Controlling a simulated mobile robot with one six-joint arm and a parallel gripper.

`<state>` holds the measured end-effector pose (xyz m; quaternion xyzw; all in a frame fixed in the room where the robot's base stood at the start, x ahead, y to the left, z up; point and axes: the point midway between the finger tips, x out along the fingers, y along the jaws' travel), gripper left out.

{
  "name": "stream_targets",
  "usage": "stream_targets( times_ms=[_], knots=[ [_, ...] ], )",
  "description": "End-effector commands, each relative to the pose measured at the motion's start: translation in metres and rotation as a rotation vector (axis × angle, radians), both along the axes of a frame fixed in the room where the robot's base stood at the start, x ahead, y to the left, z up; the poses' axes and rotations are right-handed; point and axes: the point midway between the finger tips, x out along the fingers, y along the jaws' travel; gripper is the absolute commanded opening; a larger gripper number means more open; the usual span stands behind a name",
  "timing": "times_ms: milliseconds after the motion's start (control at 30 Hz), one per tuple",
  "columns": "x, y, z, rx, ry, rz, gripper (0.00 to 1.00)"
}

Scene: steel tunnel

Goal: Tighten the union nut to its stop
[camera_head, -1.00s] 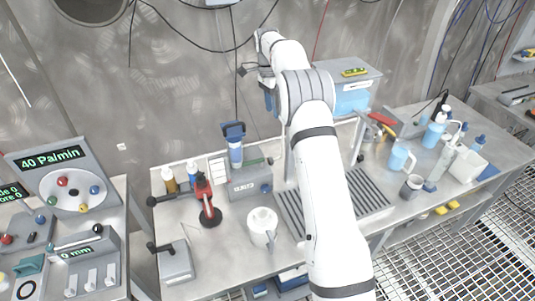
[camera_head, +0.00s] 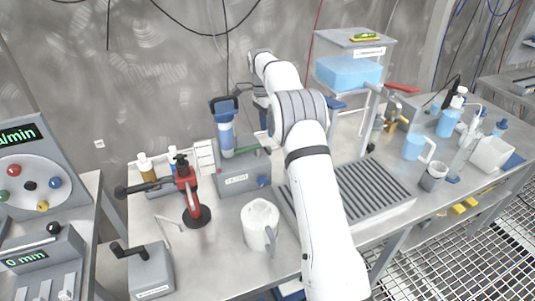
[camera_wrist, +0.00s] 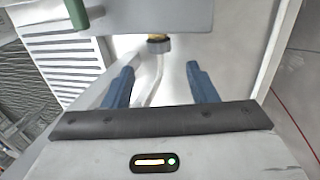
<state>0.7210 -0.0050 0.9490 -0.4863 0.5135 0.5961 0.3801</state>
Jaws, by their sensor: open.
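In the wrist view, a small grey nut (camera_wrist: 159,46) with a brass-yellow collar above it sits under a pale grey box (camera_wrist: 170,15). It looks like the union nut, and a pale bent pipe hangs below it. My gripper (camera_wrist: 160,72) has its two blue fingers wide apart, with nothing held between them. The nut lies beyond the fingertips, near the middle of the gap and apart from both. In the head view, my arm hides most of the gripper, and I cannot make out the nut. A stand with a blue tank (camera_head: 348,73) is right of my arm.
A grooved grey tray (camera_head: 372,190) lies on the steel bench by my arm. A white jug (camera_head: 260,222), a red-handled device (camera_head: 190,190) and a grey box with a blue-topped cylinder (camera_head: 240,175) stand left. Jugs and bottles (camera_head: 447,122) crowd the right.

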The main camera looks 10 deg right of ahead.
Motion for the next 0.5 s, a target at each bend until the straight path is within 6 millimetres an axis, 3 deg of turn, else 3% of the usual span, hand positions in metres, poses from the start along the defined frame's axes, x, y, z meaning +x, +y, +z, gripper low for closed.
stream_targets(
  times_ms=[500],
  knots=[
    [-0.017,-0.002,-0.066,0.0,0.002,0.002,0.52]
  ],
)
